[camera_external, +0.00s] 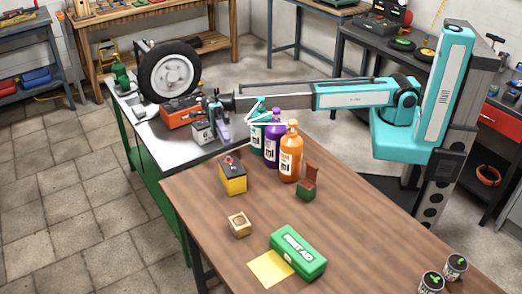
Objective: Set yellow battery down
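The yellow battery (235,184), with a dark top and a small red part on it, stands upright on the wooden table near its far left edge. The gripper appears apart from the battery.
A wooden cube (239,224) and green first aid box (298,252) are nearer. A metal bench (150,130) holds a wheel (169,72).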

